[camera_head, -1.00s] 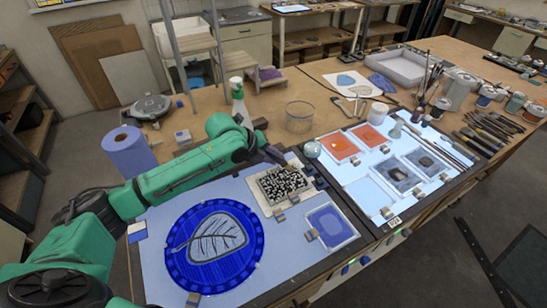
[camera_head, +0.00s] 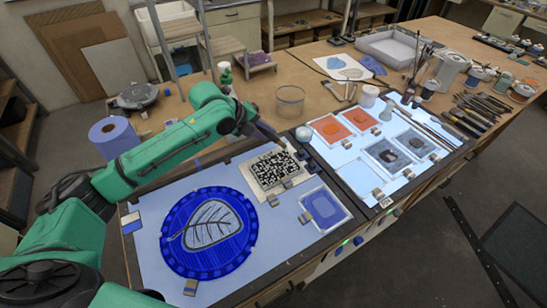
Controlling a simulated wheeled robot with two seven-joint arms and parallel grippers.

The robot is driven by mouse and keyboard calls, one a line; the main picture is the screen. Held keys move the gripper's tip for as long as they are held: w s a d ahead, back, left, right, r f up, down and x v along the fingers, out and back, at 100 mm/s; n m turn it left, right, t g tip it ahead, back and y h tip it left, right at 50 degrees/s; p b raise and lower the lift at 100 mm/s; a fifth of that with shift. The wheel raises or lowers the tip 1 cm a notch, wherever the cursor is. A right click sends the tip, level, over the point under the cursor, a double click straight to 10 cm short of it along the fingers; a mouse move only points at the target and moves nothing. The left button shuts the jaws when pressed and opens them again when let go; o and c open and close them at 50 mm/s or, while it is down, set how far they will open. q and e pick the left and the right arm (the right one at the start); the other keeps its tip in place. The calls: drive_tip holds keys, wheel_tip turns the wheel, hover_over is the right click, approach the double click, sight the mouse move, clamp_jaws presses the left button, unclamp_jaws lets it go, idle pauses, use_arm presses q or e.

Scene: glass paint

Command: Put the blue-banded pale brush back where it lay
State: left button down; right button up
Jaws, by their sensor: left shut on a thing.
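My left gripper (camera_head: 270,132) is at the end of the green arm, above the back edge of the left light panel and just behind the black-and-white patterned plate (camera_head: 274,169). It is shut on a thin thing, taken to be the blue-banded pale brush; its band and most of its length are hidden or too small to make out. Long thin brushes (camera_head: 432,130) lie along the right side of the right light panel. My right gripper is not in view.
A blue round glass piece with a leaf (camera_head: 176,240) lies on the left panel, beside a small blue pane (camera_head: 324,208). Orange panes (camera_head: 331,128) and grey panes (camera_head: 388,155) lie on the right panel.

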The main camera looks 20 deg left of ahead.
use_arm(q)
wheel_tip(320, 180, up, 10)
idle(0.4)
drive_tip(key=n+g+h, duration=0.1)
drive_tip(key=n+h, duration=0.1)
drive_tip(key=n, duration=0.2)
drive_tip(key=n+h, duration=0.3)
drive_tip(key=n, duration=0.2)
drive_tip(key=n+g+h, duration=0.1)
drive_tip(key=n+h, duration=0.2)
drive_tip(key=n, duration=0.1)
drive_tip(key=shift+n+g, duration=0.3)
